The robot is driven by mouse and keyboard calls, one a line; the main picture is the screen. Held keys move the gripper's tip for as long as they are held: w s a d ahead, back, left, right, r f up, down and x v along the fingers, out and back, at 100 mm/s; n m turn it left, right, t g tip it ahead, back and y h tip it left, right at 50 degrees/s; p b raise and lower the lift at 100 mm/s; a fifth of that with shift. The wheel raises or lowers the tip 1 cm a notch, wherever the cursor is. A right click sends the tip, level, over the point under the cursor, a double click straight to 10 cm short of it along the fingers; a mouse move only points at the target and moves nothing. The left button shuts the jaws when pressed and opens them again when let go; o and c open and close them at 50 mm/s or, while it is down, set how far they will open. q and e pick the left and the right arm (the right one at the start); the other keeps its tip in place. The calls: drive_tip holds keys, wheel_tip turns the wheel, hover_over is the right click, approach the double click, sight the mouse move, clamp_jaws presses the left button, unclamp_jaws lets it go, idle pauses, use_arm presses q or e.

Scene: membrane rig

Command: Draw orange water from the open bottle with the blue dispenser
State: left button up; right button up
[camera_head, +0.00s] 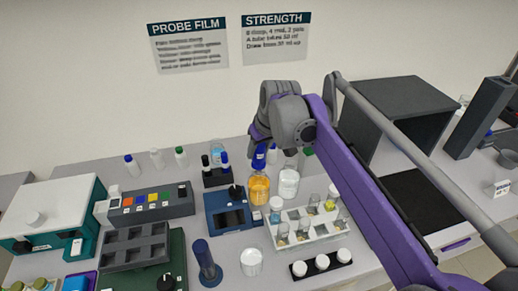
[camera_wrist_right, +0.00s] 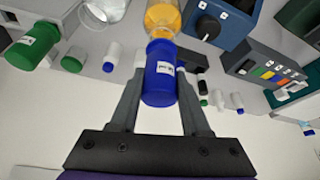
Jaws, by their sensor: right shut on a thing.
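The open bottle of orange water (camera_head: 259,190) stands upright on the bench, left of a clear bottle (camera_head: 289,183). It also shows at the top of the right wrist view (camera_wrist_right: 161,17). The blue dispenser (camera_wrist_right: 160,75) bears a small white label and sits between the fingers of my right gripper (camera_wrist_right: 160,80), which is shut on it. In the head view the dispenser (camera_head: 259,158) is directly above the orange bottle, roughly in line with its neck. I cannot tell whether its lower end is inside the bottle mouth. My left gripper is not in view.
A blue device with a knob (camera_head: 228,222) stands just left of the orange bottle. A white tube rack (camera_head: 312,238) is at the front right. A black holder (camera_head: 214,180) with small bottles is behind left. A beaker (camera_head: 251,262) stands in front.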

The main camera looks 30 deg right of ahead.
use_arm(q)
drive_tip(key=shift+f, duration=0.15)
use_arm(e)
drive_tip(key=shift+f, duration=0.25)
clamp_jaws()
